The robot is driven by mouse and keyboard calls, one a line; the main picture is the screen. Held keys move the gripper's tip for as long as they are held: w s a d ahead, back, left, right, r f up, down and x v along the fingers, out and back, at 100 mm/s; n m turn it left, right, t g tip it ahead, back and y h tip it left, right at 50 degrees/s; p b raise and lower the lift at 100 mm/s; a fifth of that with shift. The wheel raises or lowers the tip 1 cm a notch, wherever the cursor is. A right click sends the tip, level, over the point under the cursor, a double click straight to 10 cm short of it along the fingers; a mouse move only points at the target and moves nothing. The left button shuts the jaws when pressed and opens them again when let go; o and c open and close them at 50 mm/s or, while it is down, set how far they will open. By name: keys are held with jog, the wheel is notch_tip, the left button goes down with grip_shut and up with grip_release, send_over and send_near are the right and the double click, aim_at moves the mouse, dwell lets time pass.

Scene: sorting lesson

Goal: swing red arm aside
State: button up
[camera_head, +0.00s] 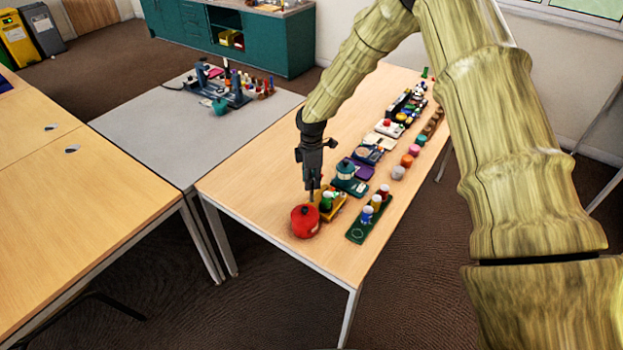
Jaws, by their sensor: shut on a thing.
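The red piece, a round red cover with a dark knob on top (305,221), is at the near left corner of the wooden table. It sits beside a small yellow base (334,209) that bears a green peg-like figure (326,200). I take this red piece as the red arm. My gripper (313,196) points straight down at the edge between the red piece and the yellow base. It is shut on the red arm, though the fingertips are small and the exact contact point is hard to see.
A green board with blue and white pegs (370,217) lies to the right. Several more sorting toys line the table (270,242) towards the back. A grey table (150,140) with other toys stands at left.

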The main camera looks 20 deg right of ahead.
jog(key=shift+w+r, duration=0.1)
dwell(0.3)
jog(key=o, duration=1.1)
jog(key=shift+c, duration=0.2)
notch_tip(320, 180, up, 12)
